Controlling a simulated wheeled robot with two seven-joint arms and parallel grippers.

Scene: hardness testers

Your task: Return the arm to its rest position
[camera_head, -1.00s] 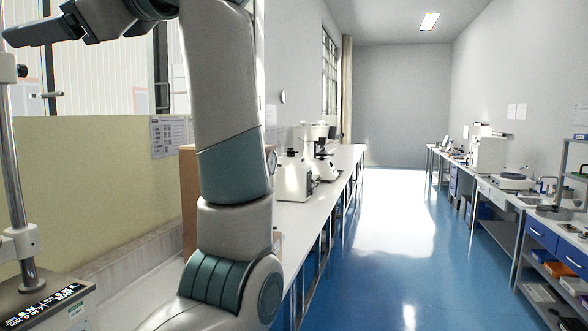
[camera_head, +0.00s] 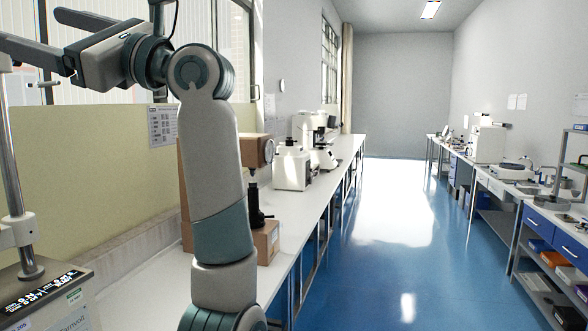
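My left arm rises from the bottom, left of the middle, and bends at its top toward the left. My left gripper (camera_head: 30,28) is at the upper left, with its two dark fingers spread apart and nothing seen between them. It is high up, near the top of the upright metal column (camera_head: 10,165) of a tester. The tester's base with a lit display (camera_head: 42,290) is at the lower left. My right gripper is not in view.
A blue floor aisle (camera_head: 375,265) is clear. More benches (camera_head: 515,188) with instruments line the right wall.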

